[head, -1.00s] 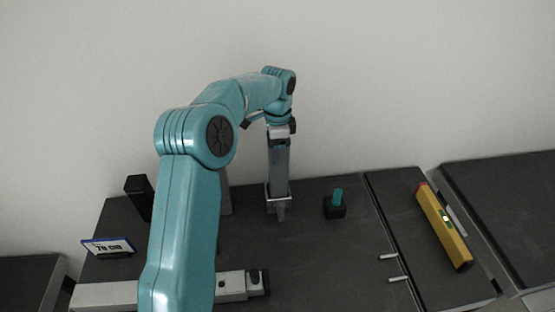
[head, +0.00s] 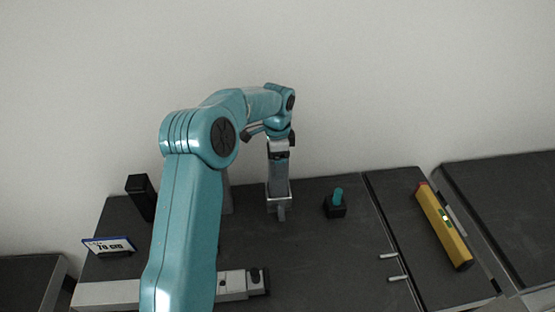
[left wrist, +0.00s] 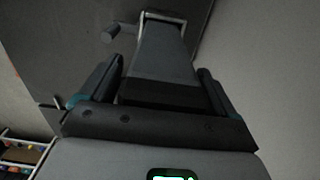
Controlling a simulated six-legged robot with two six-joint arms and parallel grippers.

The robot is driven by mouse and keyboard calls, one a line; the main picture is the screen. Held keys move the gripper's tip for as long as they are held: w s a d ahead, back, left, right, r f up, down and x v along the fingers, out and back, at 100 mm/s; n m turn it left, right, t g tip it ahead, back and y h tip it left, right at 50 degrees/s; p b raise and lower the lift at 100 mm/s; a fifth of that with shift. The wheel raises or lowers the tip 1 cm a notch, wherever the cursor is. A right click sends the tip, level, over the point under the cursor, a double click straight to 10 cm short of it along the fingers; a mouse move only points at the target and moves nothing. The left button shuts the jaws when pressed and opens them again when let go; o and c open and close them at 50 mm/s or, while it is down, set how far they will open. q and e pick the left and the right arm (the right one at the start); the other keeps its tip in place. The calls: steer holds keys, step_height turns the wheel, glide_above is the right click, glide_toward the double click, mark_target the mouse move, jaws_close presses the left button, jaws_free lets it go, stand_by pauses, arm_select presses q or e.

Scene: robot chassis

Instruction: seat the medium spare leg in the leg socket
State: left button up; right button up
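The medium spare leg (head: 279,172) is a grey upright bar under my left gripper (head: 279,153). Its lower end is inside the leg socket (head: 278,196), a light metal collar with a small knob at its front. How deep it sits inside is hidden. My right gripper is not in view.
A teal peg in a black block (head: 335,207) stands right of the socket. A yellow level (head: 445,228) lies further right, past two small metal handles (head: 393,268). A black post (head: 141,198) and a labelled sign (head: 109,246) stand left. A pale horizontal bar (head: 232,284) lies in front.

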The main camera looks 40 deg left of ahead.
arm_select(q)
step_height(320, 180, up, 12)
steer(key=shift+r, duration=0.2)
stand_by(0.4)
steer(key=shift+s, duration=0.1)
stand_by(0.4)
